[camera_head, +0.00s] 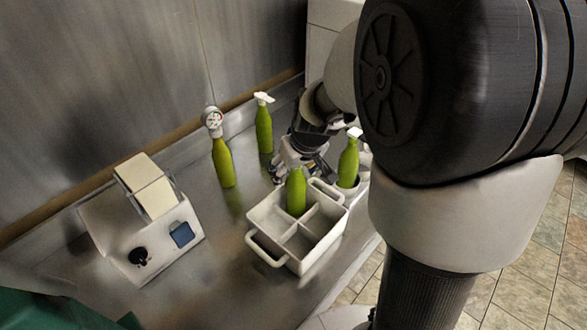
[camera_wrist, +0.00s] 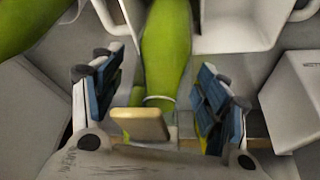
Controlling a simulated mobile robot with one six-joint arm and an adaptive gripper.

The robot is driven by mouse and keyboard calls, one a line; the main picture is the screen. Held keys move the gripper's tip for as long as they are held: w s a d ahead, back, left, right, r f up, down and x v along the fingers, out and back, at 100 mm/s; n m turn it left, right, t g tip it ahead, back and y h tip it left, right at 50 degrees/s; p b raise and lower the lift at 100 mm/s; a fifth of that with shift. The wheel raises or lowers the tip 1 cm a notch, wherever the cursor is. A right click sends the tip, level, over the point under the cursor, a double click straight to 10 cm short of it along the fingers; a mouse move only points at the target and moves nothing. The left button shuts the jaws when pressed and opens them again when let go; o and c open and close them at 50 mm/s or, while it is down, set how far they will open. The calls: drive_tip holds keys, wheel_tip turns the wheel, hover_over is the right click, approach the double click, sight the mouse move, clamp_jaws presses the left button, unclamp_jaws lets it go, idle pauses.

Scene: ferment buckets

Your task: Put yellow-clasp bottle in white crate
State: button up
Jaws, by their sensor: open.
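The white crate (camera_head: 304,252) stands on the metal counter, with divided compartments and a handle at each end. A green bottle (camera_head: 296,195) stands in its far left compartment; its top is hidden by my gripper in the head view. In the wrist view this green bottle (camera_wrist: 166,50) has a yellow clasp (camera_wrist: 140,124) at its neck, and its body runs down into the crate (camera_wrist: 232,42). My gripper (camera_wrist: 157,105) is open, with one blue-padded finger on each side of the bottle's neck. Gaps show beside the neck, and the fingers look apart from it.
Green bottles with a gauge top (camera_head: 222,162) and a white spray top (camera_head: 264,130) stand behind the crate. Another spray bottle (camera_head: 348,163) stands close to its right. A white stand (camera_head: 120,235) with a beige box is at left. Counter between stand and crate is clear.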

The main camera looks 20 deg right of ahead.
drive_tip(key=p+v, duration=0.4)
drive_tip(key=v, duration=0.7)
drive_tip(key=shift+w+r, duration=0.1)
drive_tip(key=shift+r, duration=0.1)
drive_tip(key=s+a+r, duration=0.2)
drive_tip(key=s+a, duration=0.2)
drive_tip(key=s, duration=0.5)
drive_tip(key=s+a+r, duration=0.3)
drive_tip(key=s+a, duration=0.2)
drive_tip(key=s, duration=0.4)
drive_tip(key=shift+s+p, duration=0.3)
drive_tip(key=shift+r, duration=0.1)
